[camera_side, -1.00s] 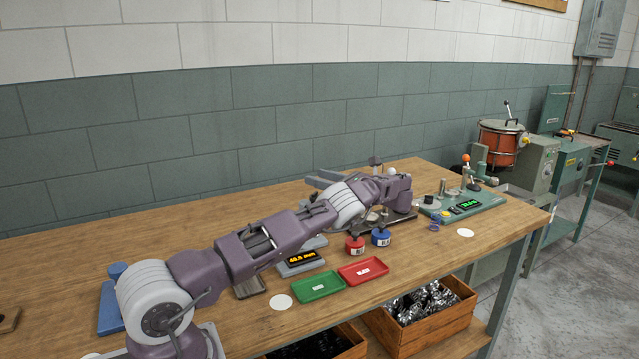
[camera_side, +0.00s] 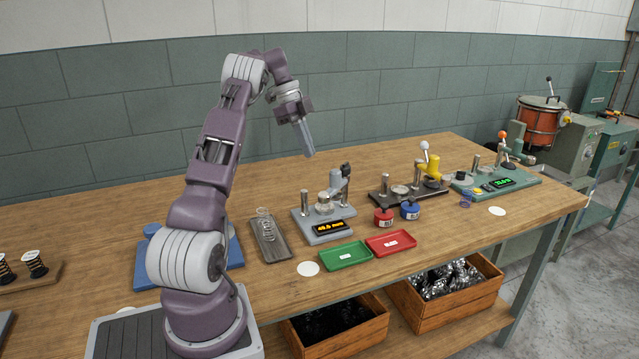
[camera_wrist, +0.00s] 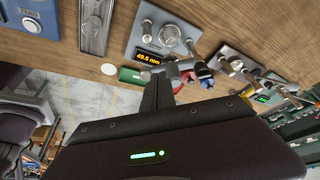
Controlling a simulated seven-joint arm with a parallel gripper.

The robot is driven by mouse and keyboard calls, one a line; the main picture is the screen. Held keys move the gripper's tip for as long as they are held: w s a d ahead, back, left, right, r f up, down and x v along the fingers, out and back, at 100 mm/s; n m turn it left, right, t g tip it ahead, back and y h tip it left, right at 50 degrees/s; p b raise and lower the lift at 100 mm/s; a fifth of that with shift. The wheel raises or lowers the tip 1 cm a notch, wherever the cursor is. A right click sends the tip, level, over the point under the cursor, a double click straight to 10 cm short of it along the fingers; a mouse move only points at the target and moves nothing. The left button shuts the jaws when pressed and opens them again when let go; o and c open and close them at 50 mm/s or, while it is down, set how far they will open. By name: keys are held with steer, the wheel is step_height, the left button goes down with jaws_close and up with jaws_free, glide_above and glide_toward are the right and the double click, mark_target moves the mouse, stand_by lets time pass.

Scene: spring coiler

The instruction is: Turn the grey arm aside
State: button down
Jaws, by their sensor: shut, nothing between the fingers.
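The grey station (camera_side: 309,234) with an amber display (camera_side: 330,227) stands mid-bench. Its grey arm (camera_side: 340,183), with a dark knob on top, stands at the station's back right, by a round clear-looking part (camera_side: 323,204). Whether the arm reaches over that part I cannot tell. The station also shows in the wrist view (camera_wrist: 139,43), its arm (camera_wrist: 190,64) partly hidden by my fingers. My gripper (camera_side: 308,152) is shut and empty, pointing down, high above and behind the station, clear of the grey arm. In the wrist view my fingers (camera_wrist: 160,92) are together.
A dark station with a yellow arm (camera_side: 433,167) and a green station (camera_side: 510,184) stand to the right. A spring (camera_side: 265,222) rests on a grey plate.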

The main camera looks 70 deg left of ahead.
mark_target(334, 191)
steer(key=x, duration=1)
steer(key=shift+f, duration=0.3)
steer(key=shift+w+d+n+t+y, duration=0.15)
steer(key=shift+w+d+n, duration=0.05)
steer(key=shift+d+n, duration=0.45)
steer(key=shift+w+d+n+t+y, duration=0.15)
steer(key=shift+d+n, duration=0.35)
steer(key=shift+n, duration=0.25)
steer(key=d+n, duration=0.1)
steer(key=w+n+y, duration=0.1)
steer(key=shift+w+d+n+t, duration=0.15)
steer(key=shift+d+n+t, duration=0.15)
steer(key=shift+d, duration=0.1)
steer(key=shift+w+d+n+y, duration=0.35)
steer(key=shift+w+d+n, duration=0.25)
steer(key=shift+w+n, duration=0.35)
steer(key=shift+w+d+n+y, duration=0.35)
steer(key=shift+w+d+n, duration=0.2)
steer(key=shift+w+n, duration=0.35)
